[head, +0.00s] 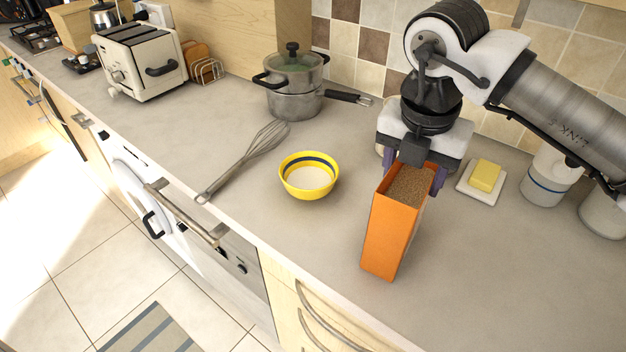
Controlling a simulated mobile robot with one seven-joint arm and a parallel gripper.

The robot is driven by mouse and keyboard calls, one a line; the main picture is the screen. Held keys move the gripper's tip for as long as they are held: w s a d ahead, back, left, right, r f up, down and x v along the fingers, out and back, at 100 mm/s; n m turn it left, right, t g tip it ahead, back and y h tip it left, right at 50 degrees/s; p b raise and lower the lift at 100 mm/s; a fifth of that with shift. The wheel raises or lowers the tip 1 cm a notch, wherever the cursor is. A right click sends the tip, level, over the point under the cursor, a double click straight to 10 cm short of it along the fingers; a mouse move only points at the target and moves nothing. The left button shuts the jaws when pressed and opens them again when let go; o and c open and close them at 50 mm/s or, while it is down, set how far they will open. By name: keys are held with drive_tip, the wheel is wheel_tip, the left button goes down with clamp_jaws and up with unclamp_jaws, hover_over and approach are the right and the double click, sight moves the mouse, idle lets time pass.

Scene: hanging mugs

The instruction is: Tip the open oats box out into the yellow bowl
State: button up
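The open oats box (387,239) is tall and orange, with brown oats showing at its open top. It is close to upright, leaning slightly. My gripper (412,180) is at the top of the box, with a finger on each side of it, and looks shut on it. I cannot tell clearly whether the box's base touches the counter. The yellow bowl (309,187) stands upright on the counter to the left of the box. It has a dark band and a pale inside, and looks empty.
A whisk (247,160) lies left of the bowl. Stacked pots (294,84) stand behind it. A butter dish (481,190) and pale canisters (549,178) are to the right. A toaster (141,60) stands far left. The counter (330,240) between bowl and box is clear.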

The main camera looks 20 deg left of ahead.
drive_tip(key=c, duration=0.6)
wheel_tip(320, 180, up, 5)
drive_tip(key=p, duration=0.2)
drive_tip(key=shift+p, duration=0.3)
drive_tip(key=shift+c, duration=0.2)
drive_tip(key=o, duration=0.5)
drive_tip(key=c, duration=0.8)
drive_tip(key=shift+s, duration=0.1)
